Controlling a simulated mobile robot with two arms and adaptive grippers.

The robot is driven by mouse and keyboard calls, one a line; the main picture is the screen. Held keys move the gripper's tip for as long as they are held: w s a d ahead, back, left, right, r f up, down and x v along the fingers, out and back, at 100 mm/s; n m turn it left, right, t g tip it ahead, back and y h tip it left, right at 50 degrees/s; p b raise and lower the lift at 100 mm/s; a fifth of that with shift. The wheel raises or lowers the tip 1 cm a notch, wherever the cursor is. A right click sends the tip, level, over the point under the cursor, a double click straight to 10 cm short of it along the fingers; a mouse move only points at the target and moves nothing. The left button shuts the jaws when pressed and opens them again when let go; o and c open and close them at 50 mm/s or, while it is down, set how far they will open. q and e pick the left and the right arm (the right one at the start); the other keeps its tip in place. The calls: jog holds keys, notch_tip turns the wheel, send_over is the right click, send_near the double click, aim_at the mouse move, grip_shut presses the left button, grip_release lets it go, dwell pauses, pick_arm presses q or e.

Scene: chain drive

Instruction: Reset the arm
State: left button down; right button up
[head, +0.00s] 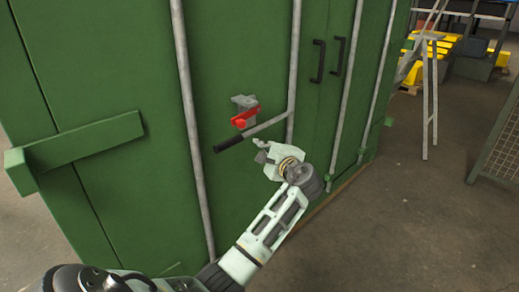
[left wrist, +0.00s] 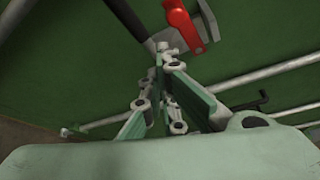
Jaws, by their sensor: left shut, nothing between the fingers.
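My left arm reaches in from the bottom of the head view. Its gripper (head: 262,150) is shut and empty, just below a door lever with a black grip (head: 229,143) on a green container (head: 120,60). A red latch piece (head: 243,118) on a grey bracket sits above the lever. In the left wrist view the shut fingertips (left wrist: 163,55) point toward the lever's black grip (left wrist: 127,18) and the red latch piece (left wrist: 182,25). I cannot tell whether the fingertips touch the lever. My right gripper is not in view.
Vertical grey lock rods (head: 188,110) run down the container doors, with two black handles (head: 318,61) further right. A metal stepladder (head: 430,90) stands on the concrete floor at the right, near a mesh panel (head: 502,145). Floor between them is clear.

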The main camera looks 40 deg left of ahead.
pick_arm(q)
jog(key=shift+w+d+r, duration=0.1)
jog(key=shift+w+d, duration=0.05)
jog(key=shift+d, duration=0.35)
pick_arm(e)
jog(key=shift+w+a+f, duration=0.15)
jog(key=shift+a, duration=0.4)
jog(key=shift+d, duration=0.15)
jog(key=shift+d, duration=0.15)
